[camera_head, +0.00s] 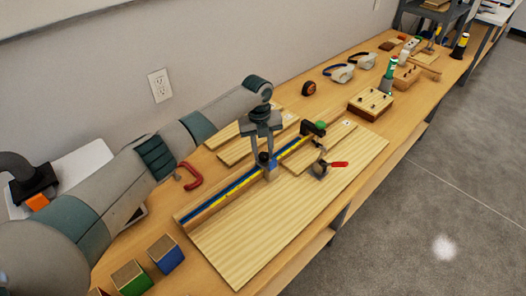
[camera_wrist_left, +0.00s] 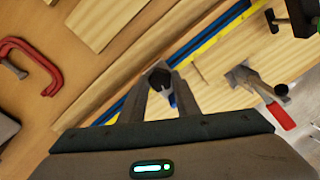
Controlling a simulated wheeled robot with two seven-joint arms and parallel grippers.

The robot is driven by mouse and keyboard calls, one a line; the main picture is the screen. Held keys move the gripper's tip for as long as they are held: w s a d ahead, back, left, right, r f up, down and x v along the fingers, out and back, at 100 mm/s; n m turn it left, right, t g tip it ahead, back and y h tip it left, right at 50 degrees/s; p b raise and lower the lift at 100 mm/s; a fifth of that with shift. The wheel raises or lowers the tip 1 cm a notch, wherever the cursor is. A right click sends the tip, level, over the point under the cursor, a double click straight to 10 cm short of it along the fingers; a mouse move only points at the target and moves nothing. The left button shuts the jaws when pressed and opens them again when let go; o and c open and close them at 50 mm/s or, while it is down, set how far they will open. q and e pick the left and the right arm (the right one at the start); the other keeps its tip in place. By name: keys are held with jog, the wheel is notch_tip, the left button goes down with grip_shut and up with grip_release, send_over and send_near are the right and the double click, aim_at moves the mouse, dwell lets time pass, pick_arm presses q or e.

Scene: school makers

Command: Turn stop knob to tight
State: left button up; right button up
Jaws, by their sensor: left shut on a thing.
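The stop knob (camera_wrist_left: 160,79) is a small dark, faceted knob seen between my fingertips in the left wrist view. In the head view the knob (camera_head: 264,158) shows as a small black shape on the stop above the track. My left gripper (camera_head: 266,154) points down over the track and is shut on the knob. A blue part of the stop (camera_head: 269,166) shows just below it. The track (camera_head: 225,193) carries a blue strip and a yellow scale. Part of the stop is hidden by the fingers. My right gripper is not in view.
A toggle clamp with a red handle (camera_head: 339,164) stands right of the track. A black piece with a green knob (camera_head: 320,126) is at the track's far end. A red C-clamp (camera_head: 190,174) lies left. Coloured blocks (camera_head: 166,255) sit in front. The board's (camera_head: 270,225) near right part is clear.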

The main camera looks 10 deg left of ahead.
aim_at(260, 155)
pick_arm(q)
jog(key=shift+w+r, duration=0.1)
jog(key=o, duration=1)
jog(key=shift+o, duration=0.2)
notch_tip(260, 155, up, 17)
jog(key=a+b, duration=0.1)
jog(key=b, duration=0.3)
jog(key=shift+s+r, duration=0.15)
jog(key=shift+s, duration=0.2)
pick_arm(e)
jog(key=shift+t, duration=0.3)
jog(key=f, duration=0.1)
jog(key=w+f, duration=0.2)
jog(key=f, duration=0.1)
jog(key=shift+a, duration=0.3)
pick_arm(q)
jog(key=shift+a, duration=0.1)
